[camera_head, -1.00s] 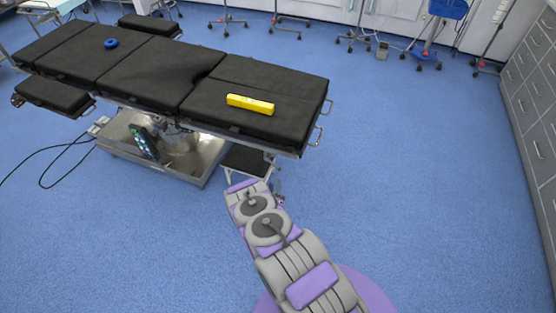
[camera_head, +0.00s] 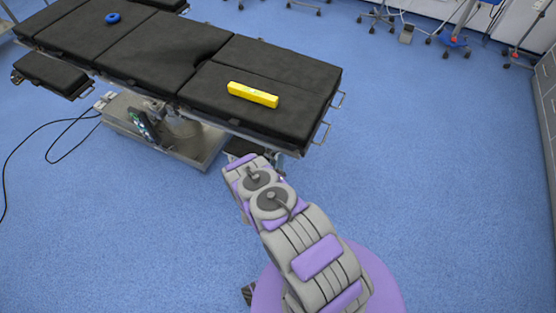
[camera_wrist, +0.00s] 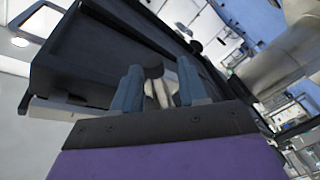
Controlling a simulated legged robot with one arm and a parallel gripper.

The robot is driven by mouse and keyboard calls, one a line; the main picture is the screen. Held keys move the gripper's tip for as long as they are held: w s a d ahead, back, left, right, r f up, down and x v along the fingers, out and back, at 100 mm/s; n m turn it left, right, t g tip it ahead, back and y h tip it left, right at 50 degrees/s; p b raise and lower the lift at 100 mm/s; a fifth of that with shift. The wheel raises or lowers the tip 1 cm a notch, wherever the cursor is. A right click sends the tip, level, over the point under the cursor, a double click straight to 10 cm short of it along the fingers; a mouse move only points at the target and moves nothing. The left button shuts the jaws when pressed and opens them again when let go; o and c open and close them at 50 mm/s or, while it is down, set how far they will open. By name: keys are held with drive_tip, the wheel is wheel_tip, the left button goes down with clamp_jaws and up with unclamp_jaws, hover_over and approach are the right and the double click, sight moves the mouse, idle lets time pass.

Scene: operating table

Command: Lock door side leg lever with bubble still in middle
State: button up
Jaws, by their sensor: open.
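The black operating table (camera_head: 130,50) stands at the upper left. A yellow spirit level (camera_head: 253,95) lies flat on its right end section; its bubble is too small to make out. My arm reaches up to the near edge of that section, and its end is hidden below the edge in the head view. In the wrist view my gripper (camera_wrist: 160,78) is open under the dark table section. A dark rounded part with pale metal (camera_wrist: 155,88) shows between the fingers; I cannot tell whether it is the leg lever or whether it touches them.
A blue ring (camera_head: 113,18) lies on the table's far left section. The table's metal base (camera_head: 205,150) stands below, with a black cable (camera_head: 50,125) on the floor to its left. Wheeled stands (camera_head: 455,42) are at the back. The blue floor (camera_head: 430,170) at right is clear.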

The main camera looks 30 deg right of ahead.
drive_tip(key=shift+a, duration=0.2)
drive_tip(key=shift+s+d, duration=0.1)
drive_tip(key=shift+d, duration=0.3)
drive_tip(key=c, duration=0.6)
drive_tip(key=shift+a, duration=0.1)
clamp_jaws()
